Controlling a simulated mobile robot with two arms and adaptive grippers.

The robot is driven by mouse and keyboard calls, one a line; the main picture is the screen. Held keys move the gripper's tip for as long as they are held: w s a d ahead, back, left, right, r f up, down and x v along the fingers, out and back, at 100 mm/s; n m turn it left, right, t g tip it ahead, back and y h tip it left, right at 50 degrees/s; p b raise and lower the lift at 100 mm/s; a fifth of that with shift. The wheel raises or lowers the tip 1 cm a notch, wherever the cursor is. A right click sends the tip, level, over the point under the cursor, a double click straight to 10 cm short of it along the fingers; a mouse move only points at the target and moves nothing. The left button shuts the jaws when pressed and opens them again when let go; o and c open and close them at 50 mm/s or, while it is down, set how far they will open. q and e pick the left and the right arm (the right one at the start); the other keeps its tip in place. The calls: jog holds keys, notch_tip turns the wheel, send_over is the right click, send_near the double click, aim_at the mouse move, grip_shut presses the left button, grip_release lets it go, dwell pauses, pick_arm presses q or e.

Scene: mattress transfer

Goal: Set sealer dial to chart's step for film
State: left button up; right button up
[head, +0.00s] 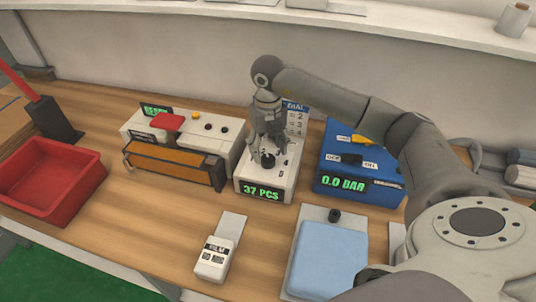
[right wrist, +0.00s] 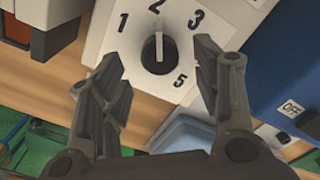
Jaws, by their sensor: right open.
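The black sealer dial (right wrist: 159,52) is on a white box (head: 283,182) whose green display reads 37 PCS. In the right wrist view, its white pointer line points up, about at the 2. Numbers 1, 2, 3 and 5 show; the place between 3 and 5 is covered by a finger. My right gripper (right wrist: 156,60) is open, with one finger on each side of the dial. In the head view the right gripper (head: 268,143) hangs over the dial. The chart (head: 296,117) behind is partly hidden by my gripper. A film label block (head: 213,260) has small print, hard to read.
A blue box (head: 340,182) reading 0.0 BAR stands right of the dial box. A white machine with an orange front (head: 175,165) stands left. A red bin (head: 50,187) is at far left. A pale blue pad (head: 330,258) lies in front. Bare wood (head: 150,235) shows at front left.

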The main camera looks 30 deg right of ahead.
aim_at(268, 157)
notch_tip(268, 157, up, 8)
jog(key=shift+r, duration=0.2)
jog(key=shift+f, duration=0.1)
dwell(0.5)
